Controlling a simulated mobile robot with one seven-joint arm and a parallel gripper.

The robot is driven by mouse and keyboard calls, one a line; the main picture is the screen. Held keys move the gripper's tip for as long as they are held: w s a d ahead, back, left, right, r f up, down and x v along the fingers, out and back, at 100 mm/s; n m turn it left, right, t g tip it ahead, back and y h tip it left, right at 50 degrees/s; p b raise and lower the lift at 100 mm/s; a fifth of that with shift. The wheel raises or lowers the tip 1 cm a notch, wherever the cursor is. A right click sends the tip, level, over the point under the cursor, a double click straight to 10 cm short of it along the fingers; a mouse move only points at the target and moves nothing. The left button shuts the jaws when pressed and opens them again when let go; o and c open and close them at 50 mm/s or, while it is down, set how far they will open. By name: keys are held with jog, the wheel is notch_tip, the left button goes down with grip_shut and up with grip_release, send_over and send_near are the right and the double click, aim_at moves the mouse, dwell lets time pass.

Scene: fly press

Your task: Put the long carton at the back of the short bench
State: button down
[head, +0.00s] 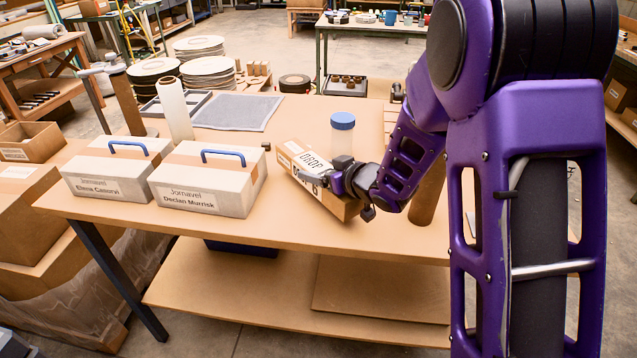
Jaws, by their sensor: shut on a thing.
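A long cardboard carton (305,165) with a white label reading "DROP" is above or on the near bench (300,225), right of its middle. My gripper (345,178) is shut on the carton, reaching in from the right. The carton lies at a slant, one end toward the back left and the other toward the front right. Its near right part is partly hidden by my gripper. I cannot tell whether it touches the bench top. I cannot tell from this view whether this bench is the short one.
Two boxes with blue handles, one left (115,170) and one right (208,180), stand left of the carton. A blue-lidded jar (342,132) stands close behind it. The bench's front strip is clear.

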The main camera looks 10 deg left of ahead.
jog(key=shift+f+b, duration=0.3)
jog(key=shift+f, duration=1.2)
jog(key=shift+f, duration=0.2)
grip_release()
jog(key=shift+r, duration=0.1)
